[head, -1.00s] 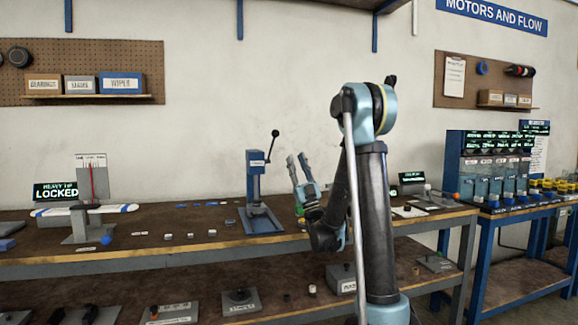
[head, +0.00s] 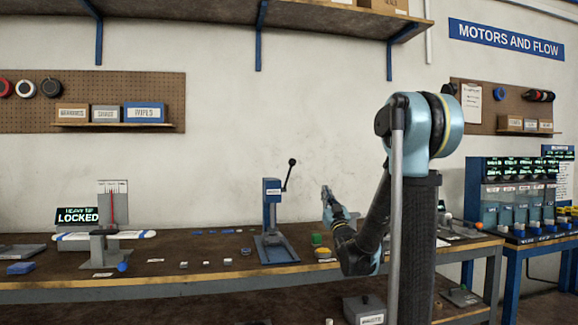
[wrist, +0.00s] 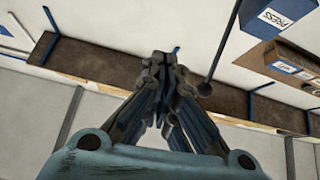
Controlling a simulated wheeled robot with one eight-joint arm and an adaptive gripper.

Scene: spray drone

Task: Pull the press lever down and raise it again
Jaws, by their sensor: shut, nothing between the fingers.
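The blue press (head: 272,215) stands upright on the bench in the middle of the head view. Its dark lever (head: 289,175) slants up and to the right from the press head and ends in a black ball knob, so it is raised. In the wrist view, the press head (wrist: 278,14) with its PRESS label is at upper right, and the lever (wrist: 222,55) runs down to its ball knob beside my fingers. My gripper (head: 327,190) is shut and empty, right of the lever and a little below the knob. It also shows in the wrist view (wrist: 160,58). Contact with the knob cannot be told.
A blue-and-white wing piece (head: 105,235) rests on a stand at the left, near a LOCKED display (head: 77,215). Small parts lie along the bench (head: 180,283). A green part (head: 316,239) and a yellow part (head: 323,253) lie between press and arm. A shelf (head: 320,22) hangs above.

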